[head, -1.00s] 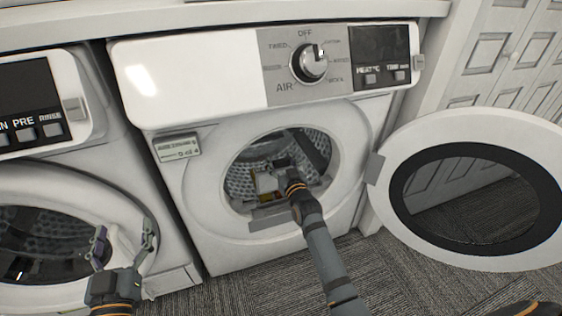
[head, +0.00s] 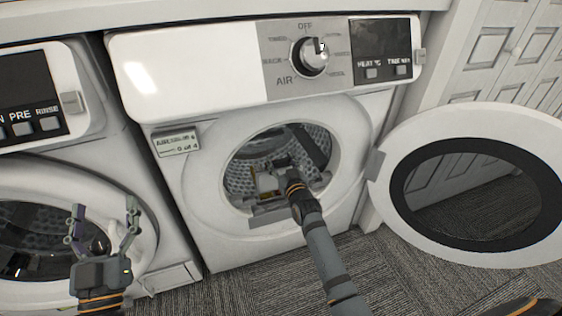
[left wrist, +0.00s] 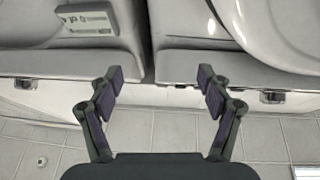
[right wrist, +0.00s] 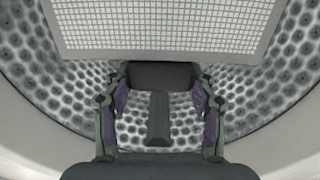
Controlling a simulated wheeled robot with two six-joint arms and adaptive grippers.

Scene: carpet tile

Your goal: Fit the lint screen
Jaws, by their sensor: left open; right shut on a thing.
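The lint screen is a pale mesh panel (right wrist: 160,25) with a dark grip. In the head view, the screen (head: 267,182) is inside the dryer's round door opening, low down. My right gripper (right wrist: 160,78) is shut on its dark grip; it also shows in the head view (head: 285,165), reaching into the drum. A grey ledge (head: 268,214) lies at the opening's lower edge. Whether the screen touches it, I cannot tell. My left gripper (head: 105,210) is open and empty, in front of the left machine; it also shows in the left wrist view (left wrist: 160,80).
The dryer's round door (head: 535,150) stands wide open on the right. The dial (head: 309,57) is on the dryer's panel. A second machine (head: 60,170) with a shut door stands on the left. Carpet (head: 250,285) is bare in front.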

